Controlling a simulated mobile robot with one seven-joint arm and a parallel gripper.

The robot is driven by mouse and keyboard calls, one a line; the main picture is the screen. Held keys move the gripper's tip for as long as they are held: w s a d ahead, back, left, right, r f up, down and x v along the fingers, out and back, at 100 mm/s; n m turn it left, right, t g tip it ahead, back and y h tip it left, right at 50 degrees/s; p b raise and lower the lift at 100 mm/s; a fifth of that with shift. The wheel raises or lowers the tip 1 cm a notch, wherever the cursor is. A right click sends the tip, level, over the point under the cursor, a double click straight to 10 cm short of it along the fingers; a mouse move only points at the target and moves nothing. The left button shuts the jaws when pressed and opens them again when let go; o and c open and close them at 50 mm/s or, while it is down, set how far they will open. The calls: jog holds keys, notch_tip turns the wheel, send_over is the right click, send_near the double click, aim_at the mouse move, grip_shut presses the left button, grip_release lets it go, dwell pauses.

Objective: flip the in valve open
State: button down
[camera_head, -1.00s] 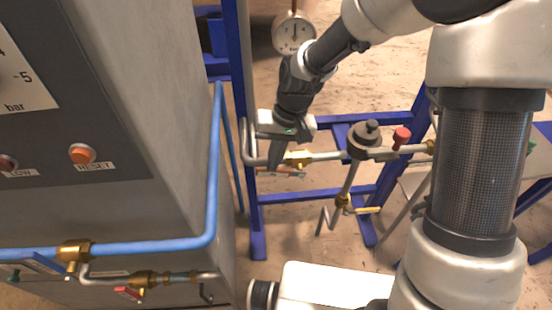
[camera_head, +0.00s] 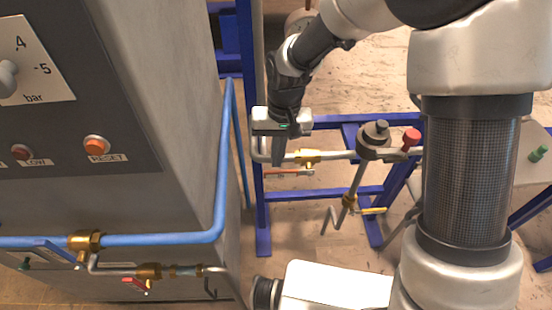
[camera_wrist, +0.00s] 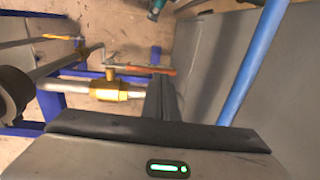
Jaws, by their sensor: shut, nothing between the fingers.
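A brass valve (camera_head: 308,157) sits on a horizontal metal pipe in the blue frame. Its orange-red lever (camera_head: 290,173) lies roughly along the pipe. I see no label marking it as the in valve. In the wrist view the valve body (camera_wrist: 117,91) is left of my fingers, and the lever (camera_wrist: 140,70) reaches across just beyond the fingertips. My gripper (camera_head: 278,163) points down, shut and empty, at the left side of the valve near the lever's free end. It also shows in the wrist view (camera_wrist: 161,79). I cannot tell whether it touches the lever.
A round dark fitting (camera_head: 374,140) and a red knob (camera_head: 411,137) are right of the valve. A yellow-handled valve (camera_head: 370,210) is below. The grey cabinet (camera_head: 150,190) with a blue pipe (camera_head: 222,180) stands left. Another red-handled valve (camera_head: 135,285) is low on it.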

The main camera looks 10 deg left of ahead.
aim_at(277, 171)
notch_tip(277, 171, up, 12)
jog(key=s+d+r+m+t+p, duration=0.1)
jog(key=s+d+r+t+p, duration=0.2)
jog(key=d+r, duration=0.85)
jog(key=s+d+r+m+t+h+p, duration=0.1)
jog(key=s+d+r+m+t+p, duration=0.1)
jog(key=s+d+r+p, duration=0.3)
jog(key=s+d+r, duration=0.3)
jog(key=s+d, duration=0.3)
jog(key=d, duration=0.1)
jog(key=shift+d+r+t, duration=0.35)
jog(key=shift+r+t, duration=0.05)
